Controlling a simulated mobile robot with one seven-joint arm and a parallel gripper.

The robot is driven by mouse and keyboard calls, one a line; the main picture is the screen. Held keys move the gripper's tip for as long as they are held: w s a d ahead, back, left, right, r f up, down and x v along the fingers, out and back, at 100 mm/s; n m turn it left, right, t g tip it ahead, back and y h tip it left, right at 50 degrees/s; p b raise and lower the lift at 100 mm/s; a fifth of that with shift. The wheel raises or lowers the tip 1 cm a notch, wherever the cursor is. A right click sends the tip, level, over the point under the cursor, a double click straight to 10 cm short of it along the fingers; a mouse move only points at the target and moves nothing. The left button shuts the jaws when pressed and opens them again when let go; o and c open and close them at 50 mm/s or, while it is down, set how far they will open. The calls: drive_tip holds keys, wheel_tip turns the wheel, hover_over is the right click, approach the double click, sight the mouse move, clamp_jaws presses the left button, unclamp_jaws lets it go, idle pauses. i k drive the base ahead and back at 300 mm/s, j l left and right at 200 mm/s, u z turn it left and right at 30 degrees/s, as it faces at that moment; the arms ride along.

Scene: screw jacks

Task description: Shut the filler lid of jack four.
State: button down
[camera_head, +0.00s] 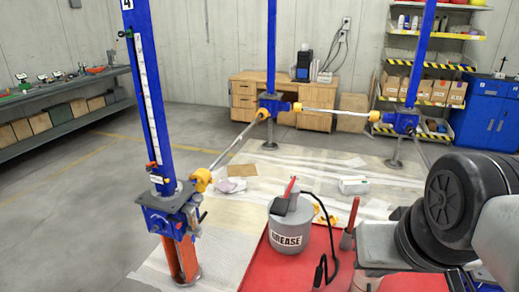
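Jack four is the blue post (150,95) at the left, with a "4" plate (127,4) at its top and a pale scale strip down its side. Its blue gearbox (167,214) sits low on the post, above an orange-red leg (181,258). A grey plate lies on top of the gearbox. A small red and white piece (155,178) is just above that plate. The filler lid is too small to make out, so I cannot tell whether it is open. My arm enters at the lower right, far from jack four. My gripper is not visible.
A grey grease bucket (289,228) with a black hose stands on a red surface (290,270) at the front. A yellow-ended shaft (236,146) runs from jack four to a rear jack (271,100). Benches and shelves line the walls. The floor left of jack four is clear.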

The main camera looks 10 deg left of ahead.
sight(199, 187)
drive_tip(key=j, duration=1.15)
drive_tip(key=i+j, duration=0.1)
drive_tip(key=j, duration=0.5)
drive_tip(key=i+j, duration=0.1)
drive_tip(key=j, duration=0.5)
drive_tip(key=i+j, duration=0.2)
drive_tip(key=j, duration=0.15)
drive_tip(key=i+j, duration=0.2)
drive_tip(key=j, duration=0.15)
drive_tip(key=i+j, duration=0.2)
drive_tip(key=j, duration=0.15)
drive_tip(key=i+j, duration=0.1)
drive_tip(key=i, duration=0.95)
